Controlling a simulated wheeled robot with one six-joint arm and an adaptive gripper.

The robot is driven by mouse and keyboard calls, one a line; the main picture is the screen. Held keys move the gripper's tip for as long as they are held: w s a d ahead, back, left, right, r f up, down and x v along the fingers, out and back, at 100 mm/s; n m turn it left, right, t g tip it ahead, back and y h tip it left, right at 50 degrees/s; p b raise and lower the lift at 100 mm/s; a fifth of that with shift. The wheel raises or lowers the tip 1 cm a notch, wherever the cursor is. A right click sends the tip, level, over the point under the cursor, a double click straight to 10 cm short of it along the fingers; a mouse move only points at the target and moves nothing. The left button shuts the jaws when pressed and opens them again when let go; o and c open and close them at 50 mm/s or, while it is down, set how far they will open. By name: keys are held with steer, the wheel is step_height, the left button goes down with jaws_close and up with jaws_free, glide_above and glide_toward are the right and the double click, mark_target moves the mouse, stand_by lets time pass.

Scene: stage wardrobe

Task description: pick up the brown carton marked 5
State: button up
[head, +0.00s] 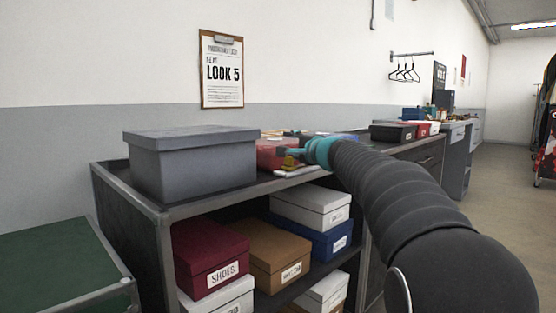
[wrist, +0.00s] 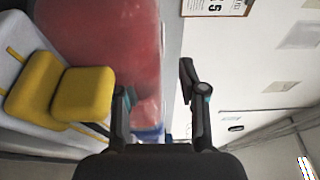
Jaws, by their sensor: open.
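No carton with a readable 5 shows in either view. A brown box (head: 265,255) with a white label sits on the shelf under the counter, between a maroon box and a blue one. Its label is too small to read surely. My gripper (head: 289,153) is above the counter top, beyond the grey box's right end, at the red object (head: 268,150). In the wrist view my gripper (wrist: 157,80) has its fingers apart with nothing seen held. The red object (wrist: 105,35) is close beside the left finger, and contact is unclear. Yellow blocks (wrist: 82,93) lie to its left.
A large grey box (head: 190,165) stands on the counter's left end. A maroon box (head: 210,258), white boxes and a blue box (head: 320,240) fill the shelf. A clipboard (head: 222,70) reading LOOK 5 hangs on the wall. Floor is open at right.

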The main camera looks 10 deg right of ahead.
mark_target(282, 140)
steer(key=shift+p+x, duration=0.8)
steer(key=shift+x, duration=2.05)
jaws_close()
steer(key=shift+r, duration=0.2)
